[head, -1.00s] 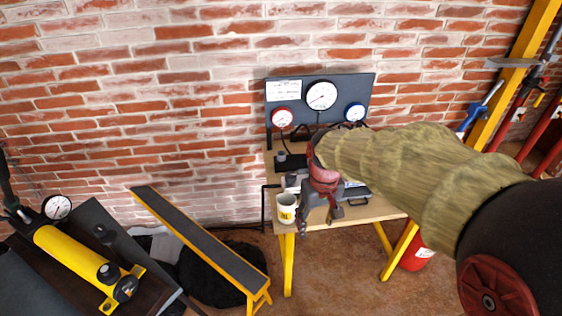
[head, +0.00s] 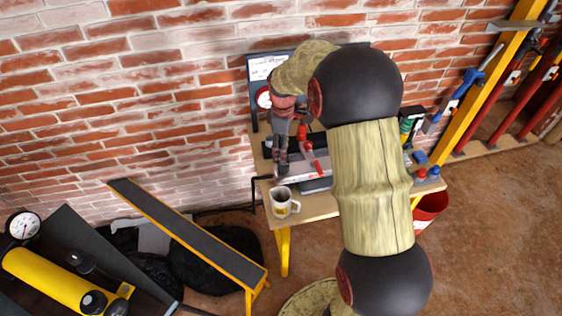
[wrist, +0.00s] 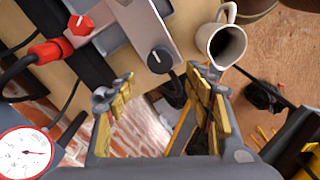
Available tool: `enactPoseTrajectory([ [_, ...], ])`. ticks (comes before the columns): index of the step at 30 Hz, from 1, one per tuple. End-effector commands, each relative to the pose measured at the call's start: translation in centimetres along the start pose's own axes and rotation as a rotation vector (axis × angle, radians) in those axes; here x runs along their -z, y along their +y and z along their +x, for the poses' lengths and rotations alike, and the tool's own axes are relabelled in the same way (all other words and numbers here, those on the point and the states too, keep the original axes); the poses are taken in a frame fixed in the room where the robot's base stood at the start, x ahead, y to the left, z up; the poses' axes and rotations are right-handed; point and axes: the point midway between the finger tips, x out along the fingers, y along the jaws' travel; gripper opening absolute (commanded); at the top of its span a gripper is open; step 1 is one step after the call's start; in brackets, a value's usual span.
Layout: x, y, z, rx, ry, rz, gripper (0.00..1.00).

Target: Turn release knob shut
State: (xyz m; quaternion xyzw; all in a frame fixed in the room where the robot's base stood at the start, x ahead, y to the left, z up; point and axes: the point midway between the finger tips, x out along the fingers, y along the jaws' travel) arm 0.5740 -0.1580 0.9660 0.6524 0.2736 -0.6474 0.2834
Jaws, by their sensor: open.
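In the wrist view a round black knob (wrist: 160,60) with a white mark sits on the end of a grey metal block (wrist: 130,22). A red knob (wrist: 79,26) stands farther left on the same unit. I cannot tell for sure which one is the release knob. My gripper (wrist: 157,84) is open, with the black knob showing between and just beyond its fingertips, apart from them. In the head view my gripper (head: 281,160) points down over the table's left part, beside a red lever (head: 313,160). My arm hides much of the bench there.
A white mug (head: 282,203) stands close by at the table's front left; it also shows beside the right finger in the wrist view (wrist: 225,42). A gauge (wrist: 24,152) and hose (wrist: 16,70) lie left. A narrow bench (head: 190,232) and yellow cylinder (head: 45,280) stand left.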

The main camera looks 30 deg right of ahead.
Motion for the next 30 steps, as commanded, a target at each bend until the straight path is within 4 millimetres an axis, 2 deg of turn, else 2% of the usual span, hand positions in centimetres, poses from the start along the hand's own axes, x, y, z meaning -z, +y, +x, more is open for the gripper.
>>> enactPoseTrajectory([
  [5, 0.0, -0.1, 1.6, 0.002, -0.001, -0.013, 0.52],
  [12, -0.1, -0.1, 5.5, 0.004, -0.002, -0.012, 0.52],
  [16, 0.0, -0.1, 6.9, 0.001, -0.001, -0.011, 0.52],
  [21, 0.0, -0.1, 7.7, 0.001, -0.001, -0.011, 0.52],
  [30, 0.0, -0.1, 7.8, 0.001, 0.000, -0.011, 0.50],
])
